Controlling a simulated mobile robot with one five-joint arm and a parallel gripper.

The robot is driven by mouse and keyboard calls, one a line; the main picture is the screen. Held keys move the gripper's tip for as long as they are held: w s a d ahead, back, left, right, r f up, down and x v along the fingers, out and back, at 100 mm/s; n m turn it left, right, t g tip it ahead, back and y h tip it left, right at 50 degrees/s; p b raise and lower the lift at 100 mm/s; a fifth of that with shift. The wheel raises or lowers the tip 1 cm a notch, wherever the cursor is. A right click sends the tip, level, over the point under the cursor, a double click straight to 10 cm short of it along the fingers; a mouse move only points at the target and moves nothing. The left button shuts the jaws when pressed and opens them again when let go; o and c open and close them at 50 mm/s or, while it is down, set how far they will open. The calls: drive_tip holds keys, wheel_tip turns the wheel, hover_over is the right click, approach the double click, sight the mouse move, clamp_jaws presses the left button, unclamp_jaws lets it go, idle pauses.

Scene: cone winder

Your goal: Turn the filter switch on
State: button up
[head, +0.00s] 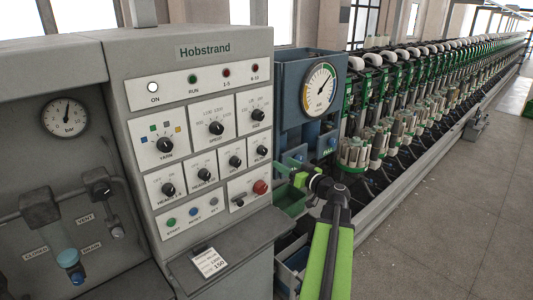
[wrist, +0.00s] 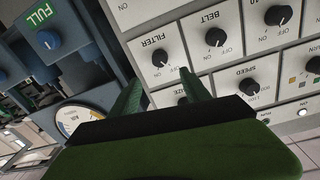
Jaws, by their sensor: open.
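The filter switch (wrist: 160,57) is a black round knob on a white plate, labelled FILTER with ON and OFF marks, in the wrist view. It also shows small at the right end of the third knob row (head: 262,152) in the head view. I cannot tell surely where its pointer stands. My gripper (wrist: 162,74) is open, and its green fingertips appear on either side of the filter plate's lower part in the wrist view. In the head view my gripper (head: 287,168) is right of the panel's edge, apart from the knob. Nothing is between the fingers.
The belt knob (wrist: 215,37) is beside the filter knob, and the speed knob (wrist: 249,87) is near the right finger. A red button (head: 260,187) sits below the filter knob. A blue gauge housing (head: 296,80) stands right of the panel.

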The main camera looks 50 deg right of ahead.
sight(265, 151)
drive_tip(key=w, duration=0.4)
drive_tip(key=w+d, duration=0.1)
drive_tip(key=w, duration=0.6)
drive_tip(key=shift+w+d, duration=0.15)
drive_tip(key=shift+w, duration=0.15)
clamp_jaws()
